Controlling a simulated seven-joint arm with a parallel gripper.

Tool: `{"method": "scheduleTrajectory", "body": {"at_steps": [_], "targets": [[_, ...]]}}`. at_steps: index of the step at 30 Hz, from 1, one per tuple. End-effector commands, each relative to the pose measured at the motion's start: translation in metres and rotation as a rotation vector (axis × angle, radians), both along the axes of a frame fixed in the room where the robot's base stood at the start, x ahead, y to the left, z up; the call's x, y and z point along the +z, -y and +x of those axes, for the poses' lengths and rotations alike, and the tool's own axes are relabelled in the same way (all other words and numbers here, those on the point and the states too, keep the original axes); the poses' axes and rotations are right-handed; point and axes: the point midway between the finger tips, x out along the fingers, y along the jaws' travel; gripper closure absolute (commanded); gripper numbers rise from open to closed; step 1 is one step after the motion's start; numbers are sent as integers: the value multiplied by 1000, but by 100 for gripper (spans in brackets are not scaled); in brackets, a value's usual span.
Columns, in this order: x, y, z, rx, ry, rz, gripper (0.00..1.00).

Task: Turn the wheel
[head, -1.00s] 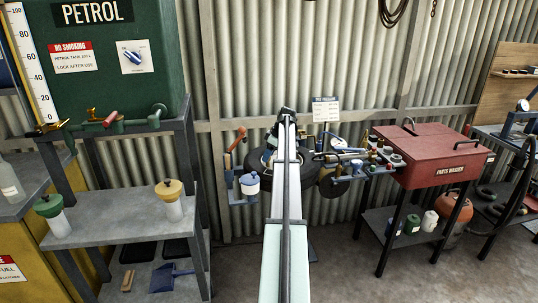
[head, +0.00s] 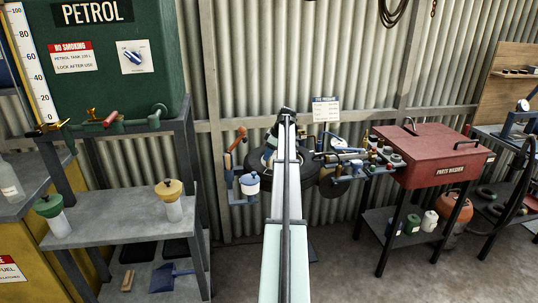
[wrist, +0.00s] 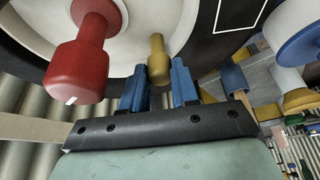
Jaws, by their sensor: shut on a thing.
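The wheel (wrist: 205,40) has a black tyre-like rim and a pale inner face. It fills the top of the wrist view. A red knob (wrist: 78,68) and a smaller brass-coloured knob (wrist: 157,48) stick out from the pale face. My gripper (wrist: 158,76) has its blue fingers on either side of the brass knob and is shut on it. The red knob is to the left, apart from the fingers. In the head view, my arm hides most of the wheel (head: 257,161), and my gripper is hidden there.
A blue-and-white pot (head: 250,185) is left of the wheel, and brass fittings (head: 345,160) are on its right. A red parts washer (head: 430,158) stands further right. A grey shelf (head: 120,222) stands left. Corrugated wall is behind. Floor between the stands is clear.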

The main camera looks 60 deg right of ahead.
Motion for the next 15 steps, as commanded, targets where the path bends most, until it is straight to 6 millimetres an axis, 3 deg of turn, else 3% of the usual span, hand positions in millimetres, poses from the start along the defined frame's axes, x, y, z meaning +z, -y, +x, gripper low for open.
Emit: {"method": "scheduleTrajectory", "body": {"at_steps": [15], "targets": [[0, -2, -4, 62, 0, 0, 100]]}}
